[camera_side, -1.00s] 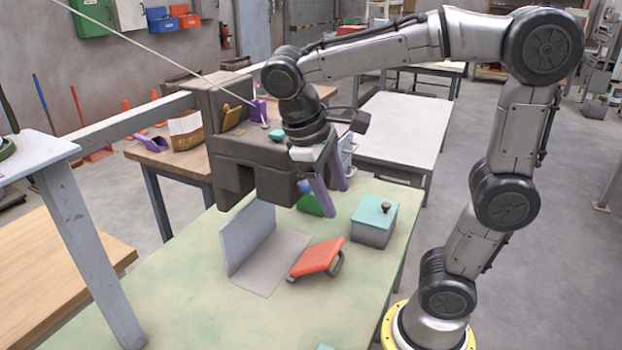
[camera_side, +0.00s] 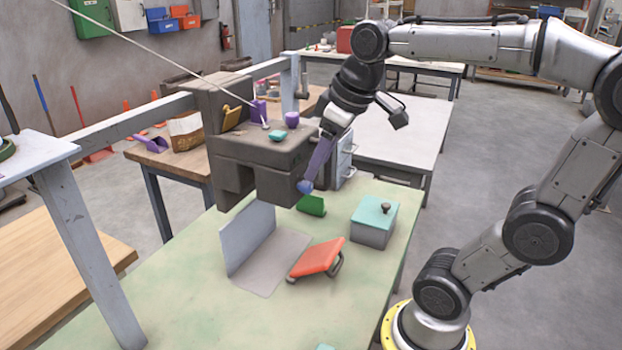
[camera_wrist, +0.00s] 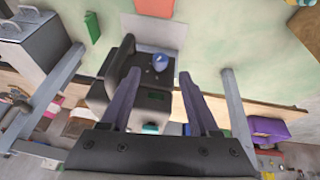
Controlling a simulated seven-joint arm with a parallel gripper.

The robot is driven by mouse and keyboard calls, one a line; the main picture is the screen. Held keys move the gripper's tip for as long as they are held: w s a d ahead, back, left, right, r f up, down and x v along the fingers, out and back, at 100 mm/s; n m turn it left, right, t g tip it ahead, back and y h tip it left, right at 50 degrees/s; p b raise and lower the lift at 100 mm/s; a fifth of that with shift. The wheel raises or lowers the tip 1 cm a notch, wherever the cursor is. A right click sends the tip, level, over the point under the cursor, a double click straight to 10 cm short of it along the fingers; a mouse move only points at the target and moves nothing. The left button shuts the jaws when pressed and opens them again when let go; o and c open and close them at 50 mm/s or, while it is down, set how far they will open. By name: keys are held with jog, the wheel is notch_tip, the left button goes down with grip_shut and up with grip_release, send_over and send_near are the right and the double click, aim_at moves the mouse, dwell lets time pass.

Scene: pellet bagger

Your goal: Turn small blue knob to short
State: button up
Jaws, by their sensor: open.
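The small blue knob (camera_side: 305,187) sits on the front face of the dark grey bagger (camera_side: 255,155), near its lower right corner. In the wrist view the blue knob (camera_wrist: 161,62) lies between the lines of the two purple fingers, close to their tips. My gripper (camera_wrist: 158,74) is open, with a finger to each side of the knob and a gap visible between. In the side view my gripper (camera_side: 311,180) comes down from the upper right, its tips at the knob. Contact cannot be told. No setting marks are readable.
Below the bagger stand a grey bent plate (camera_side: 250,240), an orange-red tilted piece (camera_side: 318,258), a green piece (camera_side: 312,205) and a teal-lidded box (camera_side: 374,222). A purple knob (camera_side: 292,119) and a teal piece (camera_side: 277,136) are on the bagger's top.

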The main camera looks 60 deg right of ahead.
aim_at(305, 187)
jog(key=x, duration=0.5)
jog(key=shift+f, duration=0.3)
jog(key=shift+c, duration=0.4)
grip_shut()
